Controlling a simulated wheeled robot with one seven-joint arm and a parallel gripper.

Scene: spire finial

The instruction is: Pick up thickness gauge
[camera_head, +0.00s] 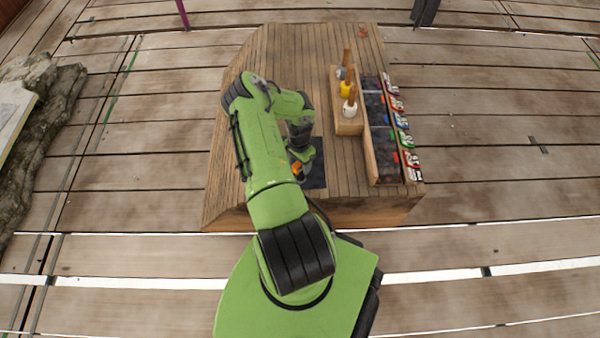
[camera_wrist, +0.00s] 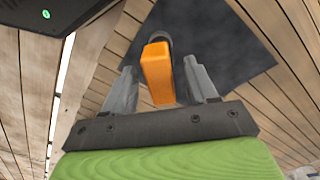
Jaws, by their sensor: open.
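An orange block-like thing, apparently the thickness gauge (camera_wrist: 158,72), stands out between the fingers of my gripper (camera_wrist: 160,85) in the wrist view. A dark rounded part shows at its far end. The two grey fingers are apart, one on each side of it, with a visible gap on both sides. In the head view a small orange bit of the gauge (camera_head: 297,168) shows beside my green wrist, and my arm hides much of it. The gauge is over or on a dark mat (camera_head: 317,172) on the wooden table (camera_head: 240,190).
A wooden holder (camera_head: 349,126) with several brown-handled tools stands right of my arm. Beside it is a long divided wooden tray (camera_head: 371,150) with coloured items along its right side. A rock (camera_head: 38,100) lies at the far left. The table's left side is clear.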

